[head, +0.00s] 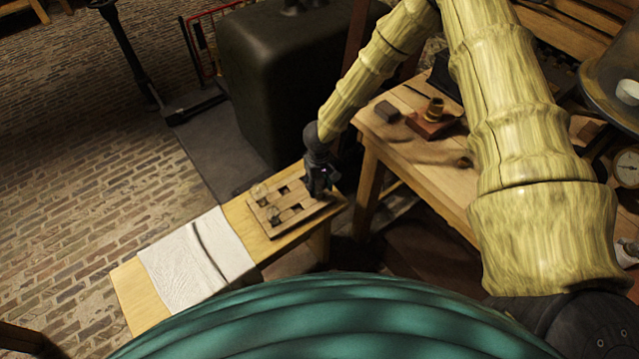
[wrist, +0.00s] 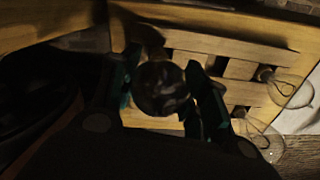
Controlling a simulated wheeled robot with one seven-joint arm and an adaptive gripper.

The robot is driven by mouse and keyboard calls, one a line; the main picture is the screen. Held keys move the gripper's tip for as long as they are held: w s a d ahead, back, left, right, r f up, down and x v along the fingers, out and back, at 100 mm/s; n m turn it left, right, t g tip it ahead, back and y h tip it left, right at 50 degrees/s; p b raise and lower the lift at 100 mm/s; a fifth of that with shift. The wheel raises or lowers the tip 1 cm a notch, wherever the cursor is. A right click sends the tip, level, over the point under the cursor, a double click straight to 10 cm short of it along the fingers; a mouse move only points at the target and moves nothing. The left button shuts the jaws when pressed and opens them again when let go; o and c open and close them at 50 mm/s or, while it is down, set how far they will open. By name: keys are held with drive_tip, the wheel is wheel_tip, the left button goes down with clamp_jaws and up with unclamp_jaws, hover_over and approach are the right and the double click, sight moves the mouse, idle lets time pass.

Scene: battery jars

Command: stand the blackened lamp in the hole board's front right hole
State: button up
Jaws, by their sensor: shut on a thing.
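My gripper (head: 318,188) is over the right end of the wooden hole board (head: 305,211) in the head view. In the wrist view my gripper (wrist: 165,92) is shut on a dark, round-topped lamp (wrist: 162,88), the blackened one, seen end-on between the two fingers. The lamp is by the edge of the hole board (wrist: 218,92); its lower end is hidden, so I cannot tell whether it is in a hole. In the head view the gripper hides the lamp. Two clear glass lamps stand at the board's other end, one (wrist: 285,84) above the other (wrist: 262,136).
The board lies on a narrow wooden bench (head: 136,294) with a white cloth (head: 185,262) to its left. A wooden worktable (head: 400,145) with a dark block (head: 387,112) and a brass piece (head: 435,108) stands to the right. A large dark cabinet (head: 280,75) stands behind.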

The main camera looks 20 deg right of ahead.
drive_tip(key=shift+f, duration=0.5)
drive_tip(key=o, duration=1.2)
wheel_tip(320, 180, up, 12)
